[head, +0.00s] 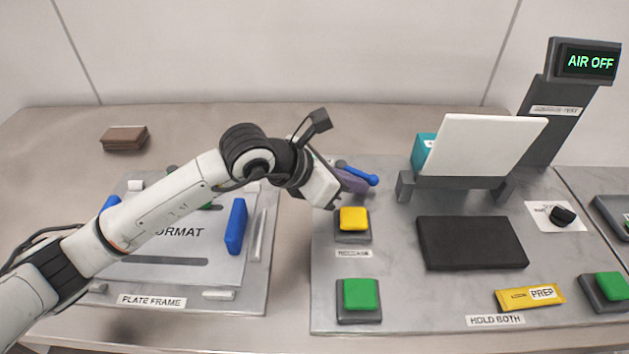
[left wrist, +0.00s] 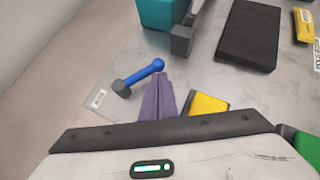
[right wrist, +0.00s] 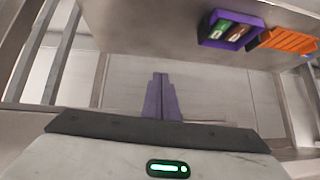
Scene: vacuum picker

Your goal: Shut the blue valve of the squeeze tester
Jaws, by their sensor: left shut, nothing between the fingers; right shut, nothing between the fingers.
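The blue valve (head: 358,172) is a lever handle at the back left of the squeeze tester's grey base plate (head: 330,318). In the left wrist view the blue lever (left wrist: 146,74) runs from a dark grey hub (left wrist: 122,88) at lower left to a rounded blue end at upper right. My left gripper (head: 358,182) has purple fingers, shut and empty, just in front of the lever. In the left wrist view the fingertips (left wrist: 160,78) lie close beside the lever's rounded end; I cannot tell whether they touch. My right gripper (right wrist: 160,78) is shut and empty, away from the tester.
A yellow button (head: 354,218) and a green button (head: 361,293) stand in front of my left gripper. A white plate (head: 488,145) on grey supports stands to the right, behind a black pad (head: 472,243). The display (head: 586,61) reads AIR OFF. A plate frame (head: 190,297) lies left.

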